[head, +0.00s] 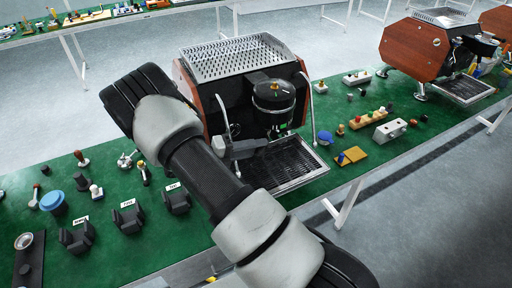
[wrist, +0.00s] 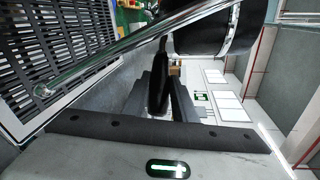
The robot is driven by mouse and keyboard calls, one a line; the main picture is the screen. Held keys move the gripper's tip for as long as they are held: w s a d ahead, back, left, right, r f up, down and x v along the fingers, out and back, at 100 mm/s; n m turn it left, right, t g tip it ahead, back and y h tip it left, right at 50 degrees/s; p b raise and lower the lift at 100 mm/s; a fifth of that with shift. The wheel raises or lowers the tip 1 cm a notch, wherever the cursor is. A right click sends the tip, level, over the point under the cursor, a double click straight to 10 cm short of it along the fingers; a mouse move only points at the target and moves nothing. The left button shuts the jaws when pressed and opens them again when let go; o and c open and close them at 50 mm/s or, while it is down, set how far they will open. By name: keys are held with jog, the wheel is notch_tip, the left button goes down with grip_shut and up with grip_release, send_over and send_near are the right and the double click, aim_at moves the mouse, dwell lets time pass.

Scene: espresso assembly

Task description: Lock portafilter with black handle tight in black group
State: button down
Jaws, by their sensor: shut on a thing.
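The espresso machine (head: 205,95) has wooden sides, and its black group (head: 273,94) hangs at the front above the drip tray. In the wrist view the black group (wrist: 200,32) with its silver rim is at the top. My gripper (head: 262,143) is below and left of the group in the head view. In the wrist view my gripper (wrist: 160,92) is shut on the black handle (wrist: 158,82) of the portafilter. The handle points up towards the group. The portafilter's head is mostly hidden, so I cannot tell how it sits in the group.
A steel wand (wrist: 120,45) crosses the wrist view close to my gripper. The drip tray grid (head: 290,168) lies below. Labelled black stands (head: 128,216) and small tools are on the green table at left. A second machine (head: 415,48) stands at right.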

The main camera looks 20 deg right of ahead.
aim_at(265, 148)
jog(key=shift+r+p, duration=0.35)
jog(key=shift+r, duration=0.1)
jog(key=shift+s+d+r+n+t+p, duration=0.25)
jog(key=shift+d+n+t+p, duration=0.2)
jog(key=shift+p, duration=0.25)
jog(key=shift+s+d+n+t+p, duration=0.55)
jog(key=shift+s+n+t+p, duration=0.25)
jog(key=shift+t, duration=0.25)
jog(key=shift+s+d+f+n+t+y+p, duration=0.1)
jog(key=shift+s+d+n+t+y+p, duration=0.3)
jog(key=shift+d+n+t, duration=0.55)
jog(key=shift+s+d+f+n+t+y+p, duration=0.1)
jog(key=shift+s+d+n+t+y+p, duration=0.15)
jog(key=shift+s+d+n+t, duration=0.7)
jog(key=c, duration=1.4)
grip_release()
jog(key=shift+w+a+m+t, duration=0.3)
jog(key=shift+w+m, duration=0.15)
jog(key=shift+w, duration=0.1)
jog(key=shift+f, duration=0.15)
